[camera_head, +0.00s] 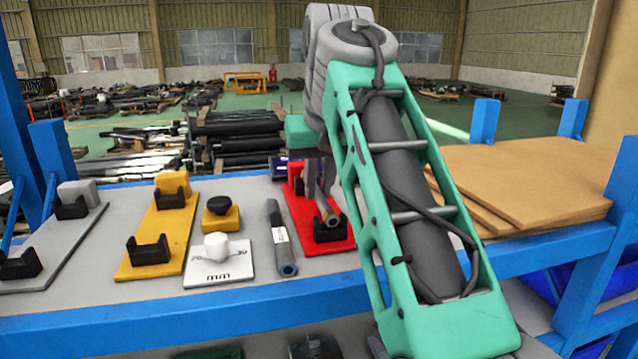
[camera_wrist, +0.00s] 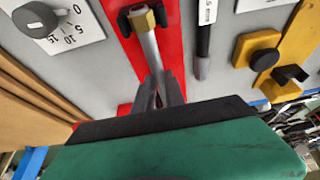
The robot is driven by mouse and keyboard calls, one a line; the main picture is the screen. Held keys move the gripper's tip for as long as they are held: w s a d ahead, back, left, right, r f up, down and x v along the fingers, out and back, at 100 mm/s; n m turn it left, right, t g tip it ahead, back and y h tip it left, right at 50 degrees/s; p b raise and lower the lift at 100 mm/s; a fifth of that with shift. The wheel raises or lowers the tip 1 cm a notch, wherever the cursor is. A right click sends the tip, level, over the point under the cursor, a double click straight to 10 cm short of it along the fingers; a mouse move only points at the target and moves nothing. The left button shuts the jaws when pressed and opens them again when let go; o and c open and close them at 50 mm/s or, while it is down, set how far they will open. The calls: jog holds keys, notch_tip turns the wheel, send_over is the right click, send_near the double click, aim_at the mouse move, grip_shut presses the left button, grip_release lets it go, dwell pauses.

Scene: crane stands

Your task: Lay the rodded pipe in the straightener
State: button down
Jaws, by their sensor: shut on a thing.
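My gripper (camera_head: 318,178) is shut on a slim grey pipe with a brass-coloured collar (camera_head: 332,217), which I take for the rodded pipe. In the wrist view the fingers (camera_wrist: 159,90) close around the pipe (camera_wrist: 149,50) below its collar. The collar end is at a black cradle (camera_wrist: 126,22) on a red plate (camera_head: 303,222); I cannot tell whether it rests in it. The far end of the pipe is hidden by my gripper. A yellow plate (camera_head: 152,222) with two black cradles stands to the left. No label shows which plate is the straightener.
A dark tube with a white label (camera_head: 280,236) lies just left of the red plate. A white "mm" card (camera_head: 218,264) and a yellow block with a black knob (camera_head: 220,215) stand further left. A grey plate (camera_head: 55,240) is far left. Brown boards (camera_head: 520,185) lie at right.

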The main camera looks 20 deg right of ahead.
jog(key=c, duration=1.3)
grip_release()
jog(key=p+v, duration=0.1)
jog(key=v, duration=0.7)
